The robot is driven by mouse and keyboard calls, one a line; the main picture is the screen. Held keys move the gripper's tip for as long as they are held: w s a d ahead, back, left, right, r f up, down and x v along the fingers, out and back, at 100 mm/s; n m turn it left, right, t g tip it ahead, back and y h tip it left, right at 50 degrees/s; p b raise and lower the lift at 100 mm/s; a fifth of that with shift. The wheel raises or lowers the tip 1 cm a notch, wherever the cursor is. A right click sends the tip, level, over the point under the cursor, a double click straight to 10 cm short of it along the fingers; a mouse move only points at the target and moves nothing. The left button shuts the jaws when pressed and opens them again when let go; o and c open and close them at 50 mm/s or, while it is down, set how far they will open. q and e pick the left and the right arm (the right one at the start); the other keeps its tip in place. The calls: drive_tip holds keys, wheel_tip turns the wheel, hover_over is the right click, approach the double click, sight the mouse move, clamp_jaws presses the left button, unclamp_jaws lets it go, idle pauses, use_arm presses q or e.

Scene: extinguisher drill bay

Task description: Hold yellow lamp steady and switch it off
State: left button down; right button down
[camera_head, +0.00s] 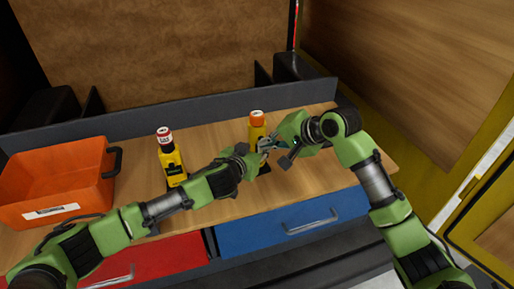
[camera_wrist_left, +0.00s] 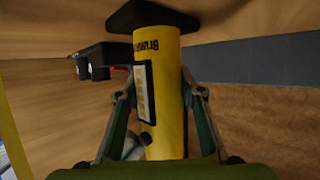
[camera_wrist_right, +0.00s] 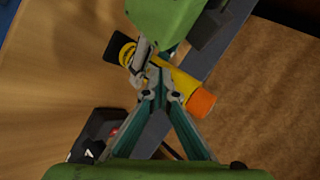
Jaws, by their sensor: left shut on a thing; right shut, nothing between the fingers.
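The yellow lamp (camera_head: 257,132) with an orange top stands upright on the wooden bench in the head view. My left gripper (camera_head: 256,152) is shut on its yellow body, and the left wrist view shows one finger on each side of the yellow body (camera_wrist_left: 168,95), near its printed label. My right gripper (camera_head: 268,149) is shut and empty, close beside the lamp on its right. In the right wrist view its closed fingertips (camera_wrist_right: 160,88) are by the yellow body, below the orange top (camera_wrist_right: 201,102). I cannot tell whether they touch it.
A yellow bottle-like thing (camera_head: 171,160) with a red and white cap stands left of the lamp, behind my left forearm. An orange crate (camera_head: 55,180) is at the far left. Red (camera_head: 150,262) and blue (camera_head: 290,220) drawers are below.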

drive_tip(key=shift+s+d, duration=0.2)
drive_tip(key=shift+s, duration=0.15)
drive_tip(key=shift+s, duration=0.1)
drive_tip(key=s, duration=0.1)
drive_tip(key=s+d, duration=0.1)
drive_tip(key=s, duration=0.1)
drive_tip(key=s+d, duration=0.1)
drive_tip(key=s, duration=0.1)
drive_tip(key=shift+s+d, duration=0.15)
drive_tip(key=shift+d, duration=0.05)
use_arm(q)
drive_tip(key=c, duration=1.3)
unclamp_jaws()
drive_tip(key=shift+s, duration=0.1)
drive_tip(key=v, duration=1.1)
drive_tip(key=shift+s+a+r, duration=0.2)
drive_tip(key=shift+s, duration=0.1)
